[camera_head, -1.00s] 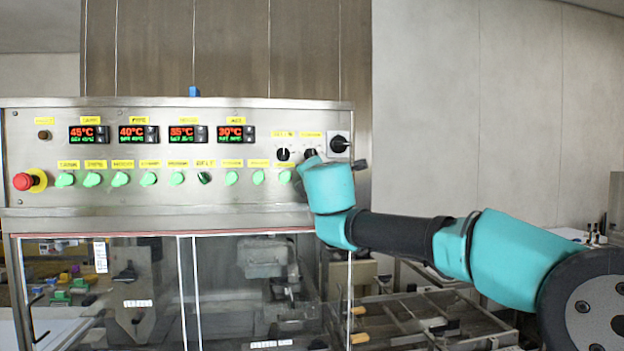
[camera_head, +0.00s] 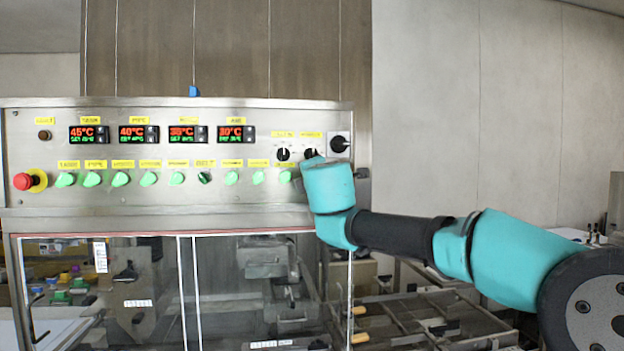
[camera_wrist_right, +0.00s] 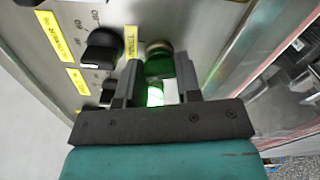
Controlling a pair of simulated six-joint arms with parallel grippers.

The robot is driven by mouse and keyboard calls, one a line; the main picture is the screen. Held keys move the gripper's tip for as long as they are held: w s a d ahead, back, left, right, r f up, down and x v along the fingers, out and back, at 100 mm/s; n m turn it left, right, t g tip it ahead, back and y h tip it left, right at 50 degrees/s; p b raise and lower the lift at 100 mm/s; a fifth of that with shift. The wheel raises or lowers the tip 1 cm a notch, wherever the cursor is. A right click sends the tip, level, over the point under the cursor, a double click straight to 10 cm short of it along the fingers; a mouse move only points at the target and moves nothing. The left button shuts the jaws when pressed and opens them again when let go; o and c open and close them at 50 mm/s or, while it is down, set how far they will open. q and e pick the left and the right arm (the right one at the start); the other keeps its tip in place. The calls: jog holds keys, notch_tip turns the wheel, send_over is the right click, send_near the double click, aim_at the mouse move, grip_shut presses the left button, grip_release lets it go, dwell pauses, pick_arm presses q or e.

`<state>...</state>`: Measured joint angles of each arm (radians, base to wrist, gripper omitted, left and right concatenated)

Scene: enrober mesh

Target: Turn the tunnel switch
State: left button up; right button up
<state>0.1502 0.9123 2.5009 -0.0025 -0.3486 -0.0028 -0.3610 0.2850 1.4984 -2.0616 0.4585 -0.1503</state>
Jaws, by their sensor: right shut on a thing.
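In the right wrist view the tunnel switch (camera_wrist_right: 158,68) is a green, brightly lit knob on the steel panel, beside a small yellow label that appears to read TUNNEL. My right gripper (camera_wrist_right: 158,80) is shut on it, one finger on each side. In the head view my right wrist covers the right end of the row of green switches, and the gripper's fingers are hidden behind it. How far the switch is turned cannot be told. My left gripper is in neither view.
The control panel (camera_head: 120,204) carries several green knobs, black selector knobs (camera_head: 284,154), temperature displays (camera_head: 89,134) and a red emergency button (camera_head: 22,181). A black selector knob (camera_wrist_right: 102,48) sits close to my gripper. Clear guards (camera_head: 110,290) stand below the panel.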

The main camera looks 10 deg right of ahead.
jog(key=shift+m, duration=5)
jog(key=o, duration=0.6)
jog(key=shift+o, duration=0.2)
jog(key=s, duration=1.7)
jog(key=shift+s+a, duration=0.2)
jog(key=shift+a, duration=0.2)
